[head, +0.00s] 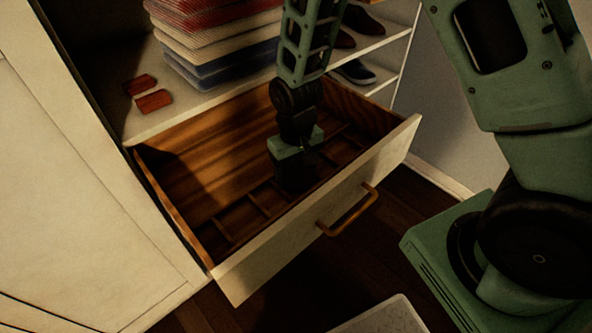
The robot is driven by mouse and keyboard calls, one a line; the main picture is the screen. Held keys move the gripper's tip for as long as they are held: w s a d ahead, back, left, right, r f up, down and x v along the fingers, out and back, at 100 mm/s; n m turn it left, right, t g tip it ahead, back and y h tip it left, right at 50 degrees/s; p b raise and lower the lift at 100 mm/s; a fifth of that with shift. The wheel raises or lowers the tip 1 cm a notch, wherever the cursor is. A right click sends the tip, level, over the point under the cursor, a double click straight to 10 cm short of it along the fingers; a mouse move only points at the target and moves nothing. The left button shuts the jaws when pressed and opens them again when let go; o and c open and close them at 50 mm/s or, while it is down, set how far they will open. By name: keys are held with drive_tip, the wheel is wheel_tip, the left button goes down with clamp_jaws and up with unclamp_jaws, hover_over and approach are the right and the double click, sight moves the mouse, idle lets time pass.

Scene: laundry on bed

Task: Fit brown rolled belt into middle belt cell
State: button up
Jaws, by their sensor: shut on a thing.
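My gripper (296,180) points down into the open wooden drawer (180,168), over the row of small cells along its front. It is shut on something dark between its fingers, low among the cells. This fits the brown rolled belt, but its outline is lost in shadow and behind the gripper. The middle belt cell is largely hidden under my gripper. Cell dividers (258,205) show to the left of my gripper, and more show to its right. I cannot tell whether the held thing touches the drawer floor.
The drawer's pale front (325,215) has a wooden handle (348,211). Folded clothes (215,40) and two small red items (153,101) lie on the shelf above. Shoes (355,71) stand on shelves behind. The drawer's back left is empty.

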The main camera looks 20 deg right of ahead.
sight(295, 172)
drive_tip(key=shift+f, duration=0.4)
drive_tip(key=shift+s+f, duration=0.1)
drive_tip(key=shift+f, duration=0.2)
drive_tip(key=o, duration=1.1)
drive_tip(key=shift+s, duration=0.1)
drive_tip(key=shift+o, duration=0.3)
wheel_tip(295, 172, up, 12)
drive_tip(key=p, duration=0.2)
drive_tip(key=shift+w+r, duration=0.2)
drive_tip(key=s+a+r+n, duration=0.3)
drive_tip(key=s+r, duration=0.2)
drive_tip(key=s, duration=0.5)
drive_tip(key=s+a+r+n, duration=0.3)
drive_tip(key=s+r, duration=0.2)
drive_tip(key=s, duration=0.5)
drive_tip(key=shift+r+y, duration=0.2)
drive_tip(key=shift+y, duration=0.1)
drive_tip(key=shift+a, duration=0.1)
